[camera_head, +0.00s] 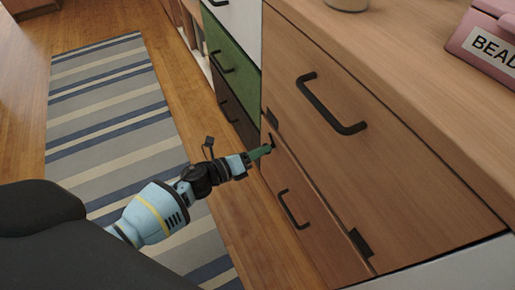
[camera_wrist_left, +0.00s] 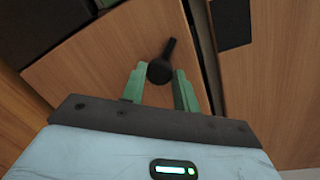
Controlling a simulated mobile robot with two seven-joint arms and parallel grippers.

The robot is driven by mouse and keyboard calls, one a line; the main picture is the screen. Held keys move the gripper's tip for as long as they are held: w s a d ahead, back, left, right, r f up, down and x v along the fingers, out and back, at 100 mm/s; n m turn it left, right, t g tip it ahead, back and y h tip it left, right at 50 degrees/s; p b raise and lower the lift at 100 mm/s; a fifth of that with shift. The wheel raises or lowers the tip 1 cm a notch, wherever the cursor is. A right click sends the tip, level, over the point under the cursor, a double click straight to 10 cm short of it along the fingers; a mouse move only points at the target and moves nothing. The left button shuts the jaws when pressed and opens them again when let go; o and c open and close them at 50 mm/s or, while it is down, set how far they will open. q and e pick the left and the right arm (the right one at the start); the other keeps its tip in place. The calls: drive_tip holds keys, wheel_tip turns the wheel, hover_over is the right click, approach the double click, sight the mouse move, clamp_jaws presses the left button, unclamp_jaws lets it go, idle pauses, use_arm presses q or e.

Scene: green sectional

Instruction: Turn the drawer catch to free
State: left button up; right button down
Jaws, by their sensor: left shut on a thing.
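The drawer catch (camera_wrist_left: 161,69) is a small black piece with a round end and a short lever that points up and slightly right in the left wrist view. It sits on a wooden front near the front's edge. My left gripper (camera_head: 264,151) has green fingers and reaches the left edge of the lower wooden front (camera_head: 318,213). In the left wrist view the fingers (camera_wrist_left: 160,86) are on both sides of the catch's round end, shut on it. In the head view the fingers largely hide the catch. My right gripper is in neither view.
A large upper wooden front (camera_head: 385,165) has a black bar handle (camera_head: 330,105); a smaller handle (camera_head: 292,210) is on the lower front. Green (camera_head: 231,57) and dark fronts stand to the left. A pink box (camera_head: 487,42) is on top. A striped rug (camera_head: 120,115) covers the floor.

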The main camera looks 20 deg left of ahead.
use_arm(q)
drive_tip(key=n+g+h+p, duration=0.1)
drive_tip(key=n+p, duration=0.2)
drive_tip(key=n, duration=0.5)
drive_tip(key=shift+w+a, duration=0.1)
drive_tip(key=shift+a, duration=0.05)
idle(0.5)
drive_tip(key=o, duration=0.9)
drive_tip(key=shift+c, duration=0.2)
drive_tip(key=shift+o, duration=0.6)
